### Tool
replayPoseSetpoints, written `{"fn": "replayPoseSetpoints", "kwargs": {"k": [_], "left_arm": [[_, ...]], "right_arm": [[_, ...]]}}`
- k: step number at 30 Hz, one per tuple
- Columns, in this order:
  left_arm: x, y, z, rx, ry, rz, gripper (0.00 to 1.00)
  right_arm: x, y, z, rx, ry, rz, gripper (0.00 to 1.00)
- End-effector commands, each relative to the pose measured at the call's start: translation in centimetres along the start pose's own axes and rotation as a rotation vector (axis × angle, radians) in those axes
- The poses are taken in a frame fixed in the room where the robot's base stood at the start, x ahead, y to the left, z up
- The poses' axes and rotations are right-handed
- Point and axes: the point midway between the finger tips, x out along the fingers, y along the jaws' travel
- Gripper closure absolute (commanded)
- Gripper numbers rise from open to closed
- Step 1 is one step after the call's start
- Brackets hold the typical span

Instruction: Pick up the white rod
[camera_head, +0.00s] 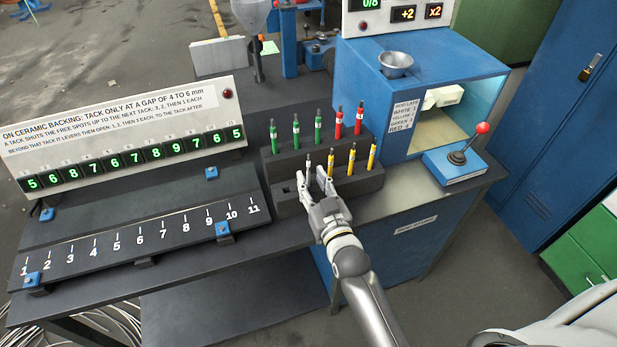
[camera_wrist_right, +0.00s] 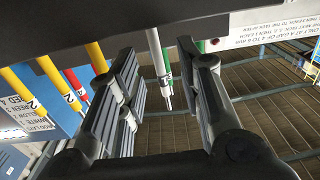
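In the right wrist view, the white rod (camera_wrist_right: 157,58) hangs down in the picture between the two open fingers (camera_wrist_right: 160,75), with a visible gap on each side. Its label is partly readable. My left gripper is not in view.
Yellow rods (camera_head: 351,158) stand close to the right in the same row. Green rods (camera_head: 296,131) and red rods (camera_head: 359,118) stand in the row behind. A numbered rail (camera_head: 140,240) lies left; a blue box with a funnel (camera_head: 396,64) and a red-knobbed lever (camera_head: 482,129) are right.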

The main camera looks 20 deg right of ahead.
Motion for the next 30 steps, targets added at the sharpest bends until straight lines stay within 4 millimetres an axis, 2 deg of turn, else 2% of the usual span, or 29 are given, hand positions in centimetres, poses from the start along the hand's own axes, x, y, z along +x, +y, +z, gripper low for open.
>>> {"fn": "replayPoseSetpoints", "kwargs": {"k": [1,6,15,16,24,30], "left_arm": [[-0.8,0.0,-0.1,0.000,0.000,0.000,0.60],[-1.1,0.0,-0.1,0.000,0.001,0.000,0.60],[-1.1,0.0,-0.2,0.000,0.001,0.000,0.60],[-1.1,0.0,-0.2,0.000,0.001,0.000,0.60],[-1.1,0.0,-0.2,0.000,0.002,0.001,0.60],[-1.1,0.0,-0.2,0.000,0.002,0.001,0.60]], "right_arm": [[0.8,0.1,-0.6,0.000,0.002,0.000,0.66],[2.7,0.1,-0.3,0.000,0.000,0.001,0.66],[3.2,0.1,-0.1,0.000,0.000,0.001,0.66],[3.2,0.1,-0.1,0.000,0.000,0.001,0.68],[3.1,0.1,-0.1,0.000,0.000,0.001,1.00],[3.1,0.1,-0.2,0.000,0.001,0.001,1.00]]}}
